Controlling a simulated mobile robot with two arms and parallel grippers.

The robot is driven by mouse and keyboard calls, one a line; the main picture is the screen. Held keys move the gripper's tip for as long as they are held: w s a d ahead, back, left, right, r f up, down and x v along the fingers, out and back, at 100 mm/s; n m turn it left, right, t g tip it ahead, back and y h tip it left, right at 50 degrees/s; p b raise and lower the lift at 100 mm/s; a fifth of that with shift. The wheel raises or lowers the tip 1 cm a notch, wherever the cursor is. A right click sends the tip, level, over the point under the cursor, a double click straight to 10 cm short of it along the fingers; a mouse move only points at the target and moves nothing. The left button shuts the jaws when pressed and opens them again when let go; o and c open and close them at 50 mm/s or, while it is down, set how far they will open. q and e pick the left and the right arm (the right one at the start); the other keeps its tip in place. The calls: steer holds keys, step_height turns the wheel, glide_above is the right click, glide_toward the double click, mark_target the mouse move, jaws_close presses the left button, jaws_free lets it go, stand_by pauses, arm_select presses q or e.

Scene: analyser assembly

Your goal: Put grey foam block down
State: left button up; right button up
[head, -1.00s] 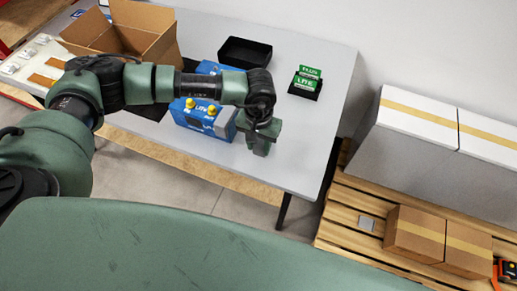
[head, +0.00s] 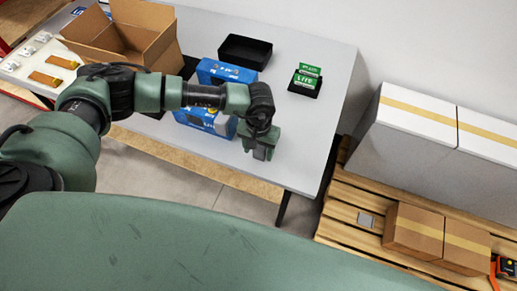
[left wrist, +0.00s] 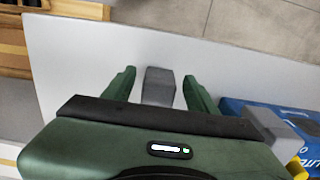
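The grey foam block (left wrist: 158,86) stands on the light grey table between the fingers of my left gripper (left wrist: 158,92), with a gap on each side. My left gripper is open around it. In the head view the left gripper (head: 259,150) is over the table's near right part, and the block (head: 262,153) shows low between its fingers. Another grey block (left wrist: 276,130) shows at the blue box's end in the left wrist view. My right gripper is not in view.
The blue box (head: 206,118) with yellow knobs stands left of the gripper, partly behind my arm. A black tray (head: 245,52), green packs (head: 305,78) in a black holder and an open carton (head: 125,35) are on the table (head: 325,120). The table's near edge is close.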

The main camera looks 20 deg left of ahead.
arm_select(q)
steer(key=shift+r+p, duration=0.25)
steer(key=shift+p, duration=0.05)
step_height(320, 180, up, 12)
steer(key=b, duration=0.4)
steer(key=shift+f, duration=0.15)
